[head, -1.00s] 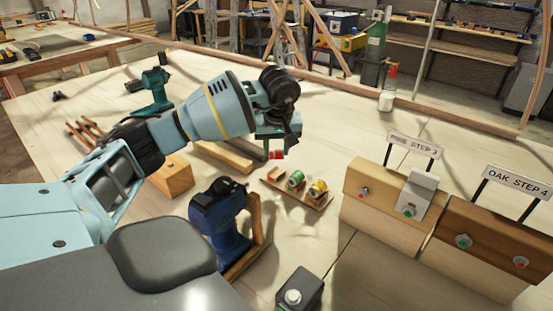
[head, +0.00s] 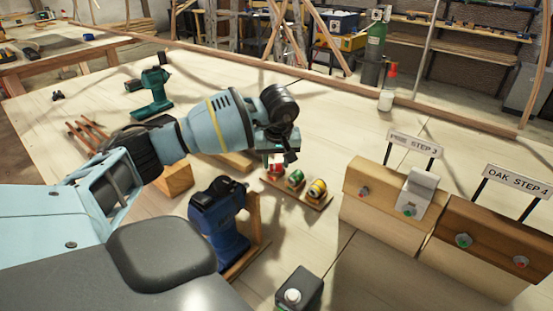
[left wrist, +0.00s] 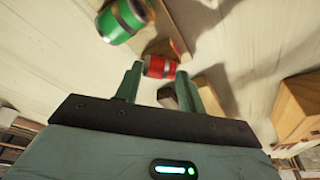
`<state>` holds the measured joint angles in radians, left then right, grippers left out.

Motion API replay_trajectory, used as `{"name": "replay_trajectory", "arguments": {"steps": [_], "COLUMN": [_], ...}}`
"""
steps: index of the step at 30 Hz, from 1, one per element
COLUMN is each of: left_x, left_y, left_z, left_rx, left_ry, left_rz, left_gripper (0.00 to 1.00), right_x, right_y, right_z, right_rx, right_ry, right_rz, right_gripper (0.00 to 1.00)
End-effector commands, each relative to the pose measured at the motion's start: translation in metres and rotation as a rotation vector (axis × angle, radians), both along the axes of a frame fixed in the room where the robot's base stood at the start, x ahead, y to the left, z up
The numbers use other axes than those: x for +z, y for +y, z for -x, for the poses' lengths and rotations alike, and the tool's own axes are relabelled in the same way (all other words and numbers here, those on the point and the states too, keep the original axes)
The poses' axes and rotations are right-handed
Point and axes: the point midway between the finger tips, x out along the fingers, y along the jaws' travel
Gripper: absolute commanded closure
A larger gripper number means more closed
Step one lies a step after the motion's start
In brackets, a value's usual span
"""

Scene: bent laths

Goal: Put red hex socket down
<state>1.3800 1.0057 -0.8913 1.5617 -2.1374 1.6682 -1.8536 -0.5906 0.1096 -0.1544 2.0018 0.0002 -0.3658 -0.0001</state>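Whether the socket's underside rests fully on the rack is hard to see. My right gripper is not in view.
The rack (head: 316,203) also holds a green socket (head: 295,179) and a yellow socket (head: 317,188). A blue drill (head: 221,225) stands close on the left. Wooden blocks with bolts (head: 385,208) stand to the right. A black button box (head: 298,290) is in front.

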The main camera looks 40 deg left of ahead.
Motion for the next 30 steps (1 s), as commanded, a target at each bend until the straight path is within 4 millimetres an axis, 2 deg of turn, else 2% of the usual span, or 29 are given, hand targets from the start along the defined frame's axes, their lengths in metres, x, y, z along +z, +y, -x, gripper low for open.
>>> {"name": "replay_trajectory", "arguments": {"steps": [1, 4, 14, 20, 30], "left_x": [0.0, 0.001, 0.004, 0.029, 0.094], "left_y": [0.0, 0.0, 0.0, -0.004, -0.019], "left_z": [0.0, 0.0, 0.0, 0.003, 0.014], "left_rx": [0.0, 0.0, 0.001, 0.0, -0.001], "left_ry": [0.0, 0.0, -0.002, -0.004, -0.004], "left_rz": [0.0, 0.0, 0.0, 0.001, 0.0], "left_gripper": [0.53, 0.42, 0.42, 0.42, 0.42], "right_x": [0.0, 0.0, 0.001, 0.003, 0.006], "right_y": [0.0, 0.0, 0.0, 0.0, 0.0], "right_z": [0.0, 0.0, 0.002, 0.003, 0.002], "right_rx": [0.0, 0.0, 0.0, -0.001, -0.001], "right_ry": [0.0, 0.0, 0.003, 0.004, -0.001], "right_rz": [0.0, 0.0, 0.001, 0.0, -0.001], "right_gripper": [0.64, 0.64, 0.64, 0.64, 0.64]}}
